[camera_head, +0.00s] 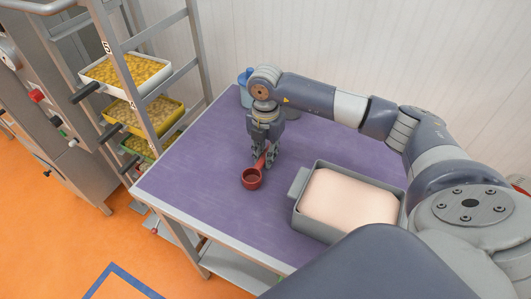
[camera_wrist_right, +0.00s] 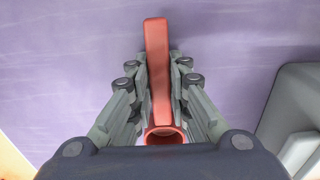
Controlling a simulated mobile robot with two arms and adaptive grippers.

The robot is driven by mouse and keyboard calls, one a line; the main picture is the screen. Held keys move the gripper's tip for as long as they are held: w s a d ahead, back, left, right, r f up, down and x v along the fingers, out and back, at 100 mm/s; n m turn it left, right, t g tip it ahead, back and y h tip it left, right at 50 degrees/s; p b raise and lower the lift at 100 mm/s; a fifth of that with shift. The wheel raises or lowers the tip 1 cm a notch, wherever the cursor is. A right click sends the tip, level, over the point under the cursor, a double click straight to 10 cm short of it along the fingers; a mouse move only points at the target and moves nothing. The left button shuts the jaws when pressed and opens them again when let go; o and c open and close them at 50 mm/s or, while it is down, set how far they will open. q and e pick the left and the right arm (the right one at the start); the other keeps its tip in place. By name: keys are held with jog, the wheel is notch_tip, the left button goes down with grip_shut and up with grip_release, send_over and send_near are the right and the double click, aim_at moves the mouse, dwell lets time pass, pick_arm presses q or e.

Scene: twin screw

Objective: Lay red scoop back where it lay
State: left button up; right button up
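The red scoop (camera_head: 251,180) is at the middle of the purple table top (camera_head: 200,165), its round cup toward the front. Its handle runs back between the fingers of my right gripper (camera_head: 266,162). In the right wrist view the fingers (camera_wrist_right: 161,72) stand on both sides of the scoop's handle (camera_wrist_right: 158,45) and appear closed on it. The cup shows partly at the bottom of that view, behind the gripper body. The scoop is at or just above the table; I cannot tell whether it touches. My left gripper is not in view.
A grey bin (camera_head: 299,212) filled with pale material stands right of the scoop. A blue container (camera_head: 244,80) stands at the back, behind my right arm. A rack with filled trays (camera_head: 118,80) is left of the table. The purple surface left of the scoop is clear.

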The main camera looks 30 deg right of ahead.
jog(key=shift+o, duration=1.4)
jog(key=shift+r, duration=0.15)
notch_tip(320, 180, up, 12)
jog(key=b, duration=0.2)
jog(key=shift+b, duration=0.3)
